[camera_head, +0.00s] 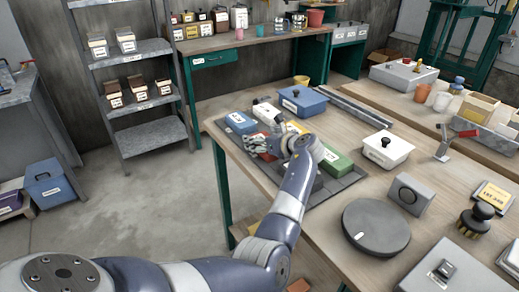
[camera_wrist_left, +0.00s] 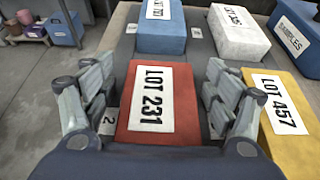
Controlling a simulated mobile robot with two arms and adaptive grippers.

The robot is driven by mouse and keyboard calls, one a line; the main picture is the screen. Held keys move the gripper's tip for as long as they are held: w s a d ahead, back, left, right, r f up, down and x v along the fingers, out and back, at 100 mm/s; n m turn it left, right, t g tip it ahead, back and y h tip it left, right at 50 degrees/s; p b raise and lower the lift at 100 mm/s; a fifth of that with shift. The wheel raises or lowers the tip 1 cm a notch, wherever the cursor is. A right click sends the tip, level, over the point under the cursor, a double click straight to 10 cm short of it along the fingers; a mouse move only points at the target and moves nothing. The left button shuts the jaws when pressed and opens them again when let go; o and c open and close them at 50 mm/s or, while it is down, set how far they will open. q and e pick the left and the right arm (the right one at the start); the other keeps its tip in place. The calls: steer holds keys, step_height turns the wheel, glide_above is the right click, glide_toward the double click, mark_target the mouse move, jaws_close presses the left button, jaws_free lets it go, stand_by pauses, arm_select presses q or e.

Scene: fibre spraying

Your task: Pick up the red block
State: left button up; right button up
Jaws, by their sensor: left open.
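The red block, labelled LOT 231, lies between the fingers of my left gripper in the left wrist view (camera_wrist_left: 130,130). My left gripper (camera_wrist_left: 157,88) is open, with one finger pair on each side of the block. A gap shows on both sides, so the fingers look apart from it. In the head view my left gripper (camera_head: 262,145) is low over the workbench, and the arm hides most of the red block. My right gripper is not in view.
A blue block (camera_head: 240,122), a white block (camera_head: 266,112), a yellow block (camera_wrist_left: 283,110) and a green block (camera_head: 335,161) are close by on a dark mat (camera_head: 342,183). A blue box (camera_head: 303,101) and a white lidded box (camera_head: 388,149) stand on the bench.

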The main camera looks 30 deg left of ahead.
arm_select(q)
steer(key=shift+d+r, duration=0.1)
steer(key=shift+d, duration=0.05)
steer(key=shift+c, duration=0.8)
steer(key=shift+d, duration=0.1)
steer(key=c, duration=0.9)
steer(key=shift+r, duration=0.15)
steer(key=c, duration=0.5)
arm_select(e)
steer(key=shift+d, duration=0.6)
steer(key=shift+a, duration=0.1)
